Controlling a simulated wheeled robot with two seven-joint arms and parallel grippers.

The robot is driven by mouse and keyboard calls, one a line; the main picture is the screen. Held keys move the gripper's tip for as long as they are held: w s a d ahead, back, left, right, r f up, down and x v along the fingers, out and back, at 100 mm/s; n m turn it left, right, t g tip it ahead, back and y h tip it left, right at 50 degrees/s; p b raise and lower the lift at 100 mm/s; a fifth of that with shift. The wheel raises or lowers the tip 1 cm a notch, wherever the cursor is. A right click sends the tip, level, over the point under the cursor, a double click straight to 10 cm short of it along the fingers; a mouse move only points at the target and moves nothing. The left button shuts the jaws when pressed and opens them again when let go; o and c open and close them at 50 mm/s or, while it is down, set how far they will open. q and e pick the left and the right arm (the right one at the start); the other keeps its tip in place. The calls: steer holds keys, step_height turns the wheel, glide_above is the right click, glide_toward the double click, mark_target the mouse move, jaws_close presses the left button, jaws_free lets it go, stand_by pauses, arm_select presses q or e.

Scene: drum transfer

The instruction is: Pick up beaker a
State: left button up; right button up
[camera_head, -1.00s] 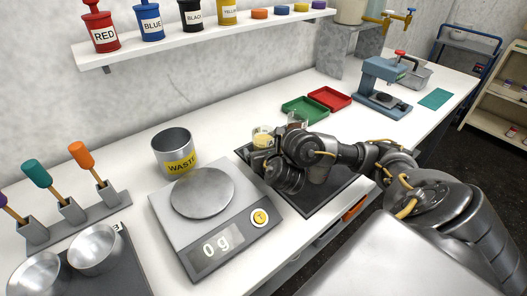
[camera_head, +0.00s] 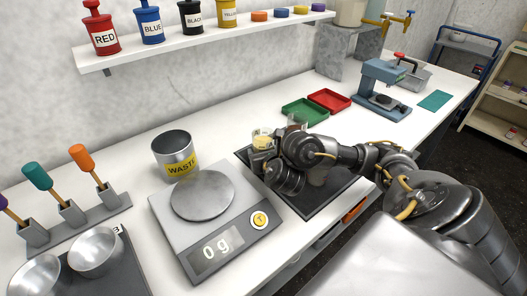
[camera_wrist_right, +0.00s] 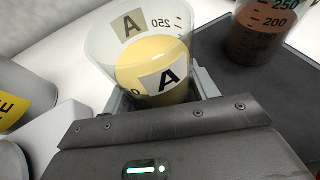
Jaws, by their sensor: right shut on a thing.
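Beaker A (camera_wrist_right: 151,62) is a clear beaker with yellow contents and an "A" label. In the right wrist view it sits between the fingers of my right gripper (camera_wrist_right: 155,98), which is shut on it. In the head view beaker A (camera_head: 263,138) shows partly behind the right gripper (camera_head: 262,158), above the left part of the dark tray (camera_head: 316,203). I cannot tell whether it is clear of the tray. My left gripper is not in view.
A second beaker with brown-red contents (camera_wrist_right: 257,32) stands close by on the dark tray. The scale (camera_head: 232,243), reading 0 g, and the waste can (camera_head: 176,160) are to the left. Green (camera_head: 303,112) and red (camera_head: 330,101) trays lie behind.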

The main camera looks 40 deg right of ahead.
steer(key=shift+r+p, duration=1.05)
steer(key=shift+r, duration=0.2)
steer(key=s+d+r+p, duration=0.6)
steer(key=s+r+p, duration=0.4)
steer(key=s+p, duration=0.1)
steer(key=shift+s+d+r+p, duration=0.2)
steer(key=shift+s+d+p, duration=0.3)
steer(key=shift+s, duration=0.1)
steer(key=shift+a, duration=0.1)
